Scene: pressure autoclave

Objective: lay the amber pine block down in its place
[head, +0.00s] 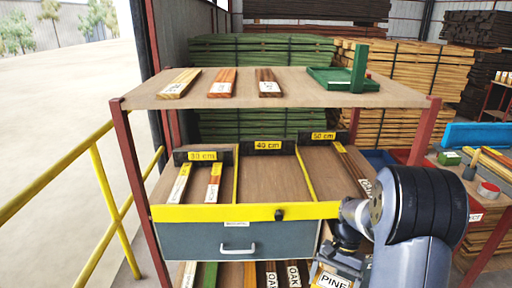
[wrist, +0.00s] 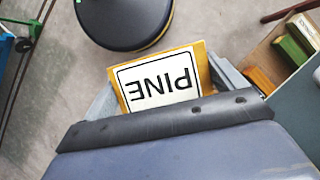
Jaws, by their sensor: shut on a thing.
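The amber pine block (wrist: 204,62) has a white PINE label and sits between the two fingers of my gripper (wrist: 168,92) in the wrist view. In the head view, its PINE label (head: 332,281) shows at the bottom edge, below my gripper (head: 340,264), in front of the rack's right part. The rest of the block is cut off or hidden. The sorting shelf (head: 268,178) has 30 cm, 40 cm and 50 cm signs and yellow dividers. Two labelled pieces lie in the 30 cm lane (head: 197,170); the 40 cm lane (head: 266,183) looks bare.
The top board (head: 315,97) carries three labelled samples and a green tray (head: 340,82). A grey drawer (head: 260,243) is below the yellow front rail (head: 225,213). Labelled pieces fill the bottom tier. A red-framed bench stands at right. A dark round base (wrist: 125,18) shows on the floor.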

